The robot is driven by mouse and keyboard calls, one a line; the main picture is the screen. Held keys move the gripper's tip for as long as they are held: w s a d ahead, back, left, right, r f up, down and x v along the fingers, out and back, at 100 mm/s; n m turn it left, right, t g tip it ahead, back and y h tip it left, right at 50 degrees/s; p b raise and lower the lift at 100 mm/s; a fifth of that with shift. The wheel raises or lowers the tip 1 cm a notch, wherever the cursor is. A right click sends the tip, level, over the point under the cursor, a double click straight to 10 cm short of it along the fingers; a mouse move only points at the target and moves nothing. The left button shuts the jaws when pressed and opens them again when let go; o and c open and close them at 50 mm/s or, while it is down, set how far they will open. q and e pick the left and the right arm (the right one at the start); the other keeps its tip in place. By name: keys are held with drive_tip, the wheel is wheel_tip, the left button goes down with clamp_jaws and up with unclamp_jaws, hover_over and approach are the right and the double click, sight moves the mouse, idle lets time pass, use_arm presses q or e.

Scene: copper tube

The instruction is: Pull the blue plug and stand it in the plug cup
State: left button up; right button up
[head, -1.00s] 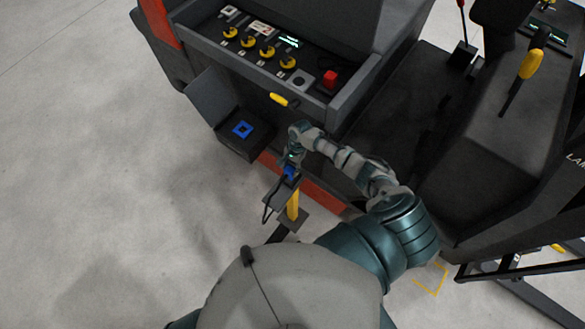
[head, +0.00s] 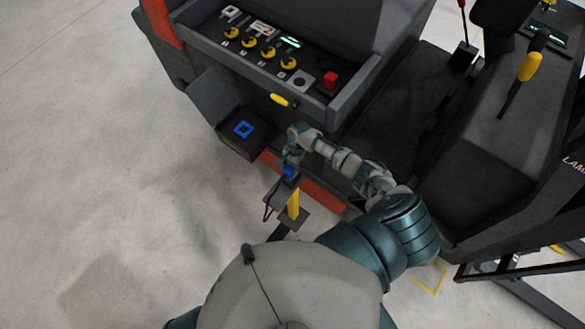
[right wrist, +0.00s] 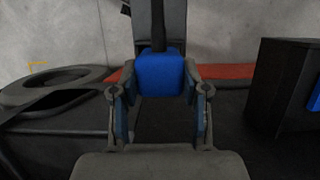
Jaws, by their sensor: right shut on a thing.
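The blue plug (head: 289,172) is at the tip of my right gripper (head: 291,158), at the top of a small stand with a yellow post (head: 293,205). In the right wrist view the plug (right wrist: 160,75) sits between the two fingers of my right gripper (right wrist: 160,88), which is shut on it. A black cable rises from the plug in that view. I cannot tell whether the plug is still seated in the stand or clear of it. A blue square-edged opening (head: 243,129) shows on the dark open box at the machine's side; I cannot tell if it is the plug cup. My left gripper is out of view.
The dark machine stands behind, with yellow knobs (head: 268,53), a red button (head: 330,79) and a yellow handle (head: 280,99). The box's raised lid (head: 208,95) is left of the opening. A black cable (head: 267,208) hangs by the stand. The left floor is clear.

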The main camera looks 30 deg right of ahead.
drive_tip(key=shift+d+f, duration=0.15)
drive_tip(key=shift+a+f+b, duration=0.25)
drive_tip(key=shift+f+b, duration=0.1)
drive_tip(key=shift+d+f+b, duration=0.15)
drive_tip(key=shift+f+b, duration=0.15)
drive_tip(key=shift+f, duration=0.25)
drive_tip(key=shift+f+b, duration=0.3)
drive_tip(key=shift+f, duration=0.2)
drive_tip(key=o, duration=1.3)
drive_tip(key=shift+o, duration=0.4)
drive_tip(key=o, duration=0.4)
drive_tip(key=shift+o, duration=0.2)
